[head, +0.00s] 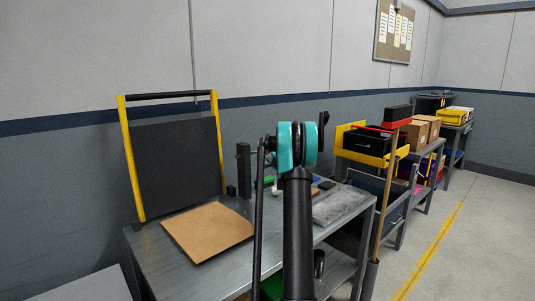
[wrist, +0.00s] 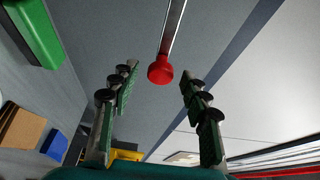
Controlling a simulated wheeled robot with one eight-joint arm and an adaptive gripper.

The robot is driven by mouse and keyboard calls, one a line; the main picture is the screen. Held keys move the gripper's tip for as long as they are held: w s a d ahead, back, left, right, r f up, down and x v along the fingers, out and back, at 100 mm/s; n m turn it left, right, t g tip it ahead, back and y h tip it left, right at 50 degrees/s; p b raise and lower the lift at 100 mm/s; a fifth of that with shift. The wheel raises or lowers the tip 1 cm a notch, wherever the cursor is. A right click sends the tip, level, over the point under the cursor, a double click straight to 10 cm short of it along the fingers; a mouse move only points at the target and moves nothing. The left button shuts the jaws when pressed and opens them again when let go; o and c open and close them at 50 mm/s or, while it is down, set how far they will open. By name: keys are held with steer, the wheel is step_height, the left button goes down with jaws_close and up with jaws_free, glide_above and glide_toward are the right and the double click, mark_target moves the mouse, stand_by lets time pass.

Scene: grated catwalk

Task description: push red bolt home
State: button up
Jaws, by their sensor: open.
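The red bolt end (wrist: 160,70) is a round red knob in the wrist view. It sits on a straight grey metal rod (wrist: 174,25) that runs up out of the picture. My gripper (wrist: 159,74) is open, with one green-padded finger on each side of the knob. Both fingers look apart from the knob, and clear gaps show on both sides. How far the knob is in depth from the fingertips I cannot tell. In the head view I cannot make out the red bolt or my fingers; my own arm covers the middle of the bench.
A metal workbench (head: 160,260) carries a brown board (head: 207,232), a yellow-framed black panel (head: 177,165), a dark upright post (head: 244,170) and a grey plate (head: 342,203). A green block (wrist: 32,32) shows in the wrist view. A broom (head: 385,195) stands at the right; open floor lies beyond it.

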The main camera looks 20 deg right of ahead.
steer(key=shift+w, duration=1.3)
steer(key=shift+c, duration=0.2)
jaws_close()
steer(key=a, duration=0.2)
steer(key=s+a, duration=0.1)
steer(key=a, duration=0.1)
steer(key=s+a, duration=0.1)
steer(key=a, duration=0.1)
steer(key=shift+s+a, duration=0.25)
steer(key=shift+a, duration=0.15)
steer(key=shift+o, duration=0.2)
jaws_free()
steer(key=shift+a, duration=0.1)
glide_toward(255, 153)
steer(key=s, duration=0.5)
